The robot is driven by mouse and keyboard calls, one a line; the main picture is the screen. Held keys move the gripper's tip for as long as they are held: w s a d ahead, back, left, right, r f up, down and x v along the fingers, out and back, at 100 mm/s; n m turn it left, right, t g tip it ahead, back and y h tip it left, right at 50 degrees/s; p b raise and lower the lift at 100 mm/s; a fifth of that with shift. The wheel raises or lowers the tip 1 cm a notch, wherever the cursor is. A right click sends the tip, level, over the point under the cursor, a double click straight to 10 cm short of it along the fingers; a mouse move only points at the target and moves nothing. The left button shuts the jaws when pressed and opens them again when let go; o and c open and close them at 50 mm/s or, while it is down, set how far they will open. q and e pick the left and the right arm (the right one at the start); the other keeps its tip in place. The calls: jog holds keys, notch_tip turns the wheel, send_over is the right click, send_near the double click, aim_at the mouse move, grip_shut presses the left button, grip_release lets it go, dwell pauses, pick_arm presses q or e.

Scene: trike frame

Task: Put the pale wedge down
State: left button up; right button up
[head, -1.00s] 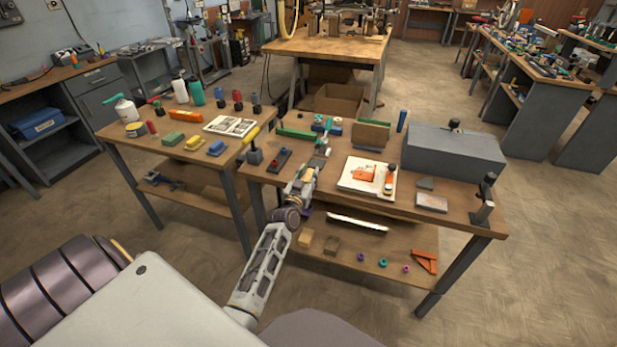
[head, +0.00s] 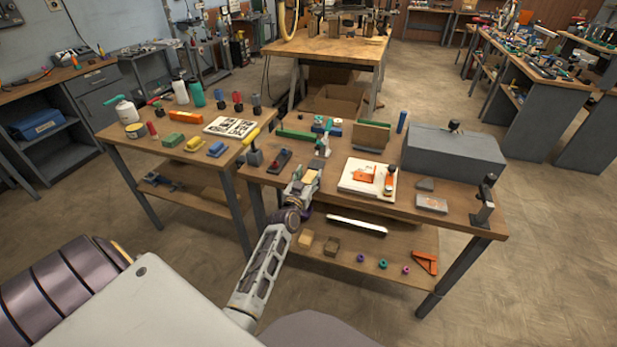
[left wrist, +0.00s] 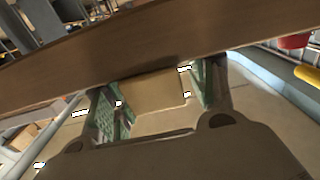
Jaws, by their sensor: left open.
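My left gripper (head: 309,175) is over the front edge of the near workbench (head: 340,208), and its jaws are open. In the left wrist view a pale tan block (left wrist: 152,91) shows between the two spread fingers. It looks like the pale wedge, but its sloped shape is not clear. I cannot tell whether it touches a finger or what it rests on. In the head view the gripper hides most of that spot. My right gripper is not in view.
Small blocks lie on the lower shelf (head: 345,255).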

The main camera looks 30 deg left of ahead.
pick_arm(q)
jog(key=shift+s+d, duration=0.15)
jog(key=shift+s, duration=0.45)
jog(key=v, duration=1)
jog(key=shift+s+p, duration=0.3)
jog(key=shift+s, duration=0.05)
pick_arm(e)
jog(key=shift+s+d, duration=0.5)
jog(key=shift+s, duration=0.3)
